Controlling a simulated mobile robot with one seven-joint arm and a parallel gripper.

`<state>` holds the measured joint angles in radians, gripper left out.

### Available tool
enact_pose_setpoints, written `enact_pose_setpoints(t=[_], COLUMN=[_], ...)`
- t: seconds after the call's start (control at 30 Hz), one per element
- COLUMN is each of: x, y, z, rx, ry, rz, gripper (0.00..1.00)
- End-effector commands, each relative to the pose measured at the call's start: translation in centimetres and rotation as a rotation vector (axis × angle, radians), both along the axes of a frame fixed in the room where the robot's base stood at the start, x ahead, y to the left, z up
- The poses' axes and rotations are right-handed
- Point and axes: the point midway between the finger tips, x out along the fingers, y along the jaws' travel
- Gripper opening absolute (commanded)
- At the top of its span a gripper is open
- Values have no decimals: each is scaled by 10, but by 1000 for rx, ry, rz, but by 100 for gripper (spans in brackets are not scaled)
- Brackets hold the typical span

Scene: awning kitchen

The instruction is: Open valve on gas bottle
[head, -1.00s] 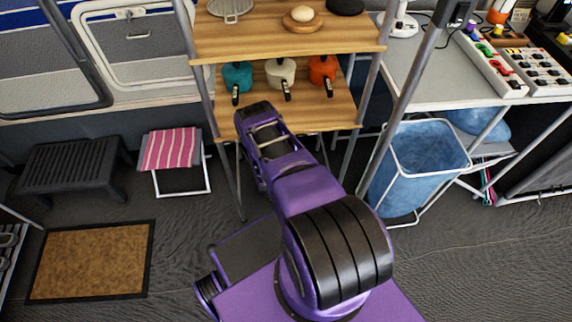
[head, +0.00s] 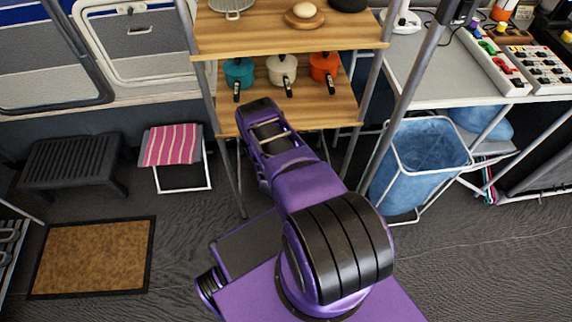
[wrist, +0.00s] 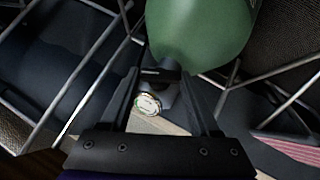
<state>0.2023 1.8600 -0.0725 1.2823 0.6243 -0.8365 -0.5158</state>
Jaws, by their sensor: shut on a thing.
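The green gas bottle (wrist: 200,30) fills the top middle of the wrist view, with its valve end pointing down the picture toward me. A dark fitting and a round, pale metallic valve part (wrist: 150,103) show below the bottle. My gripper (wrist: 164,78) has its two dark fingers on either side of the fitting, shut on the valve. The exact contact between fingertips and valve is in shadow. In the head view, the gas bottle and my gripper are hidden behind my arm and under the wooden shelf.
A wooden shelf rack (head: 290,108) with several small pots stands above my arm's end. Thin metal legs and rods (wrist: 88,70) surround the bottle. A blue bin bag (head: 425,160) stands to the right, a pink striped stool (head: 170,146) to the left. A doormat (head: 92,255) lies on the floor.

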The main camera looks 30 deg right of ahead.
Motion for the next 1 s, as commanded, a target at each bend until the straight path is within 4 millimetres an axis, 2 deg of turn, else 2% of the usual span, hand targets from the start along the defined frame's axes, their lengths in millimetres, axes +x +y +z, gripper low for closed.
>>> enact_pose_setpoints(t=[0.27, 0.7, 1.0], x=[1, 2, 2], y=[2, 4, 4], z=[-1, -4, -4], rx=[-78, -336, -438], ry=[36, 160, 211], rz=[4, -1, -2], gripper=[7, 7, 7])
